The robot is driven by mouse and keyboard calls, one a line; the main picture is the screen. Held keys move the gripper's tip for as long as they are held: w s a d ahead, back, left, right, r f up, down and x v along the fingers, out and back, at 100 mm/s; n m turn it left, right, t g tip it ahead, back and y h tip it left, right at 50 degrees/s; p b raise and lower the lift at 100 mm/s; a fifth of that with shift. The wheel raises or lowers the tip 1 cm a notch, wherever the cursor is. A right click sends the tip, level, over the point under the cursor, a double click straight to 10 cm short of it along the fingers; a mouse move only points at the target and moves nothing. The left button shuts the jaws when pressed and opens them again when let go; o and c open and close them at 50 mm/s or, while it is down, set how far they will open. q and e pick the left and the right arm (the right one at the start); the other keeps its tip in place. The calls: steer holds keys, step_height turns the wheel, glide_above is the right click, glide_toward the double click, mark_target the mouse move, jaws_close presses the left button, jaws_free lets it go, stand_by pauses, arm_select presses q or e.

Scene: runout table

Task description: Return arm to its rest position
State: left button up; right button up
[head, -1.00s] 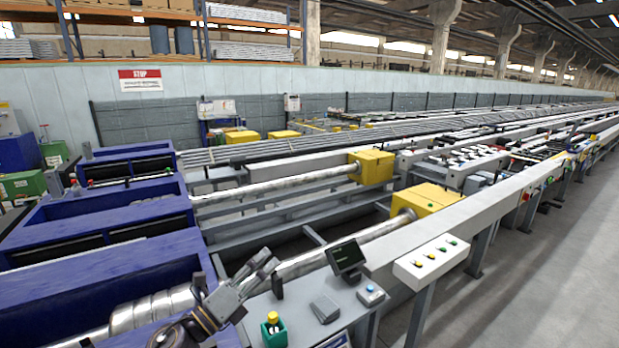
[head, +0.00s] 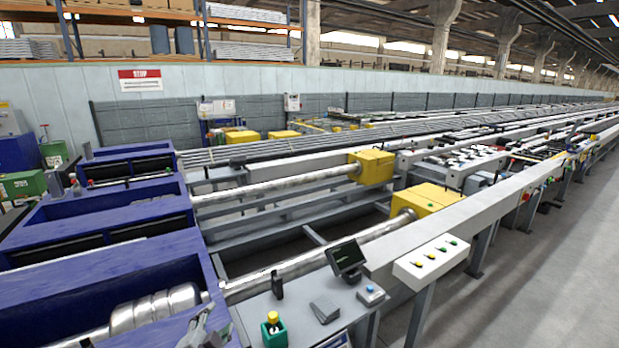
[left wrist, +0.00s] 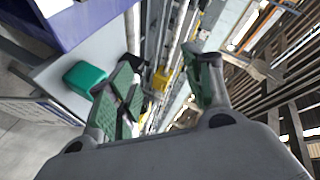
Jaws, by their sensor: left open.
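My left gripper (head: 203,328) shows at the bottom edge of the head view, low and partly cut off by the frame. It is in front of the blue machine frame (head: 205,262) and left of the teal holder (head: 273,334). In the left wrist view my left gripper (left wrist: 168,88) has its green-padded fingers spread apart, with nothing held between them. The teal holder also shows there (left wrist: 86,77), left of the fingers. My right gripper shows in neither view.
A thick metal pipe (head: 155,308) lies in the blue frame. A button panel (head: 432,257) stands at right.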

arm_select(q)
steer(key=s+d+f+n+g+h, duration=0.1)
steer(key=s+f+n+g, duration=0.35)
steer(key=s+f, duration=0.4)
steer(key=s+f+n+g, duration=0.4)
steer(key=s+f+g, duration=0.2)
steer(key=s, duration=0.6)
step_height(320, 180, down, 32)
steer(key=s+g, duration=0.1)
steer(key=s, duration=0.1)
steer(key=s+a+f, duration=0.2)
steer(key=s+f, duration=0.8)
steer(key=s, duration=0.1)
steer(key=s+a+f+g, duration=0.1)
steer(key=s+a+f, duration=0.2)
steer(key=s+f, duration=0.7)
steer(key=shift+s+f+m, duration=0.2)
steer(key=shift+s+m, duration=0.15)
steer(key=shift+s, duration=0.1)
steer(key=shift+s+a, duration=0.1)
